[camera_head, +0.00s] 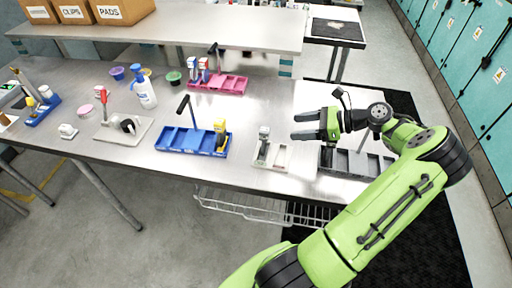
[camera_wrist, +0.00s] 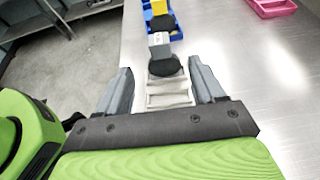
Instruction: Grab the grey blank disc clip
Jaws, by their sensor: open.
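A grey clip (camera_head: 264,133) stands upright at the back of a small pale tray (camera_head: 279,157) on the steel table. In the wrist view the grey clip (camera_wrist: 158,43) has dark round discs and a light grey block, with no marking that I can make out. My gripper (camera_head: 294,127) is open and empty, to the right of the clip and apart from it. In the wrist view my gripper's fingers (camera_wrist: 160,66) frame the pale tray (camera_wrist: 170,96), with the clip straight ahead beyond them.
A blue tray (camera_head: 176,140) with a yellow-topped piece (camera_head: 220,126) lies left of the pale tray. A dark grey tray (camera_head: 370,161) is below my gripper. A pink tray (camera_head: 228,84) is farther back. A blue-topped bottle (camera_head: 146,94) stands left. Bare table lies behind the clip.

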